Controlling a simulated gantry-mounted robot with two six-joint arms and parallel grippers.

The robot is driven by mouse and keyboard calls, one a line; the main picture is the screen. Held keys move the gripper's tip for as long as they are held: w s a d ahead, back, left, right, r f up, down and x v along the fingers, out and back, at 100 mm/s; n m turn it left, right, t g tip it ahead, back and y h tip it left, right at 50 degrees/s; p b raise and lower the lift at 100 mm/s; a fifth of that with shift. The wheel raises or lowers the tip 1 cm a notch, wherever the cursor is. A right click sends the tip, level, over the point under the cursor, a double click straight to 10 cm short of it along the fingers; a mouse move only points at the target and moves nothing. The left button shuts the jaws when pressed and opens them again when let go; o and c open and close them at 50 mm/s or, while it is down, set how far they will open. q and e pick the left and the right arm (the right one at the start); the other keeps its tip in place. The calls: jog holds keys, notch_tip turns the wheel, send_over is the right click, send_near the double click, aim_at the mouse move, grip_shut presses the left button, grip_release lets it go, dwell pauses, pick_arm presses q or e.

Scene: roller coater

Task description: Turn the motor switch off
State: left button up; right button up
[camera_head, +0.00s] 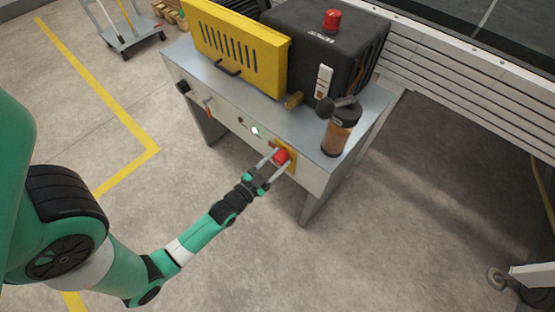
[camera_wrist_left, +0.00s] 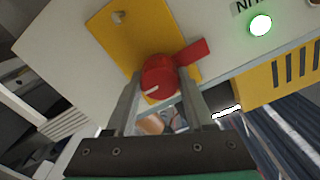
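The motor switch (camera_head: 281,156) is a red rotary knob on a yellow plate on the front panel of the grey machine. In the left wrist view the red knob (camera_wrist_left: 159,76) sits between my fingertips, and its red lever points to the upper right. My left gripper (camera_head: 273,159) reaches the switch from the front. Its two fingers stand apart, one on each side of the knob, in the left wrist view (camera_wrist_left: 160,88). I cannot tell whether they touch it. A lit green-white lamp (camera_head: 255,130) is on the same panel, bright in the wrist view (camera_wrist_left: 260,25). My right gripper is not in view.
A yellow slotted guard (camera_head: 237,50) and a black housing with a red button (camera_head: 333,19) stand on the machine top (camera_head: 300,125). A jar (camera_head: 338,133) of brown contents stands near its right edge. A conveyor frame (camera_head: 470,85) lies behind right. Floor in front is clear.

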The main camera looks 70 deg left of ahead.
pick_arm(q)
grip_shut()
jog(key=shift+n, duration=0.3)
jog(key=shift+r+n+p, duration=0.15)
jog(key=shift+n+p, duration=0.6)
jog(key=shift+n, duration=0.45)
jog(key=n+p, duration=0.2)
jog(key=n, duration=0.3)
jog(key=n+p, duration=0.1)
jog(key=n, duration=0.4)
jog(key=shift+a, duration=0.1)
jog(key=n+p, duration=0.1)
jog(key=n, duration=0.3)
jog(key=shift+n, duration=0.4)
